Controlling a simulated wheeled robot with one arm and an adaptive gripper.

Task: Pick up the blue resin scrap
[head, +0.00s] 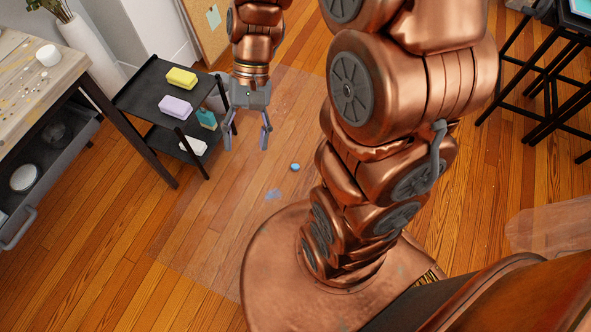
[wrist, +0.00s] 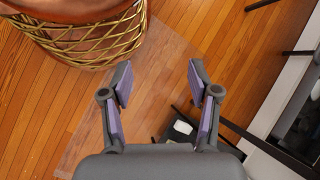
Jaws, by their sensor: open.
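A small blue piece (head: 295,167), which looks like the blue resin scrap, lies on the clear sheet on the floor in the head view. My gripper (head: 247,143) hangs up and left of the blue piece, pointing down, open and empty. In the wrist view, my gripper (wrist: 158,76) shows its two purple-padded fingers wide apart with only floor between them. I cannot make out the blue piece in that view.
A clear sheet (head: 190,215) covers the wooden floor. A dark cart (head: 140,97) left of my gripper holds a yellow block (head: 181,78), a lilac block (head: 175,106) and a teal item (head: 206,119). A workbench (head: 40,85) stands far left, dark stools (head: 535,75) at right.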

